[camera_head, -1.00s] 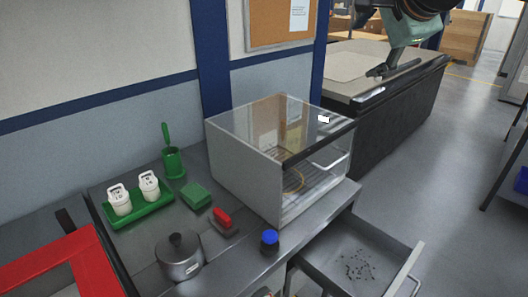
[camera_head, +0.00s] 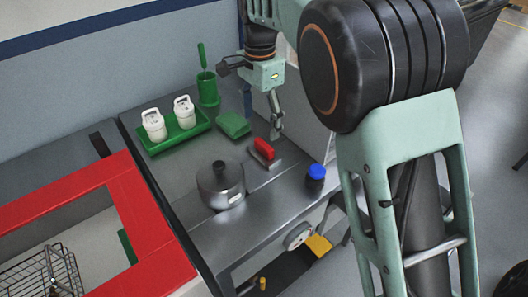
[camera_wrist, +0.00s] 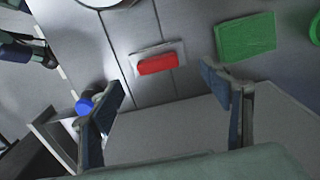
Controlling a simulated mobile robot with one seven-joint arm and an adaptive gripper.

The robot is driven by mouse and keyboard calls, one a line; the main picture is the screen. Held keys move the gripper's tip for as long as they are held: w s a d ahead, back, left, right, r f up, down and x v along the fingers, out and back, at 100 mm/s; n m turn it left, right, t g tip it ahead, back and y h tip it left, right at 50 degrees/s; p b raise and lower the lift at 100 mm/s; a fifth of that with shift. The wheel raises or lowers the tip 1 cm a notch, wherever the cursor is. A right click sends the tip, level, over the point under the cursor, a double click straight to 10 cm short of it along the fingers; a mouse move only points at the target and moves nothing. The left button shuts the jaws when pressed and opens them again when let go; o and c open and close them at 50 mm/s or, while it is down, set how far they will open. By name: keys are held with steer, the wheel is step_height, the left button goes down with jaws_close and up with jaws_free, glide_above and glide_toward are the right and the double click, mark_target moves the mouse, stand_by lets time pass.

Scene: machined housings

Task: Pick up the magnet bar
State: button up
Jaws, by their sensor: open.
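The magnet bar, a red grip on a flat grey base, lies on the grey bench top in the head view (camera_head: 263,150). In the wrist view the magnet bar (camera_wrist: 157,64) lies ahead of and between the fingertips, slightly left of centre. My gripper (camera_head: 276,128) hangs above and close to the bar in the head view. In the wrist view my gripper (camera_wrist: 163,84) has its two fingers wide apart with nothing between them. I cannot tell the exact height of the fingertips over the bar.
A green pad (camera_head: 233,125), a blue-capped jar (camera_head: 315,177) and a lidded metal pot (camera_head: 220,186) stand around the bar. A green tray (camera_head: 158,149) holds two white bottles. A green holder (camera_head: 208,92) stands behind. The clear-fronted box is mostly hidden by my arm.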

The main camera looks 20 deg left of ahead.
mark_target(264, 144)
step_height(264, 144, down, 3)
steer(key=shift+w+f, duration=0.1)
steer(key=shift+f, duration=0.05)
steer(key=f, duration=0.2)
steer(key=d+f, duration=0.1)
steer(key=f, duration=0.1)
steer(key=shift+f, duration=0.1)
steer(key=shift+a+f, duration=0.1)
steer(key=shift+f, duration=0.4)
steer(key=c, duration=1.4)
steer(key=shift+c, duration=0.5)
steer(key=shift+w+r, duration=0.1)
steer(key=shift+r, duration=0.05)
steer(key=shift+r, duration=0.65)
steer(key=s+d+r+b, duration=0.1)
steer(key=s+d+r, duration=0.7)
steer(key=d+r, duration=0.3)
steer(key=shift+s+r, duration=0.25)
steer(key=shift+s, duration=0.05)
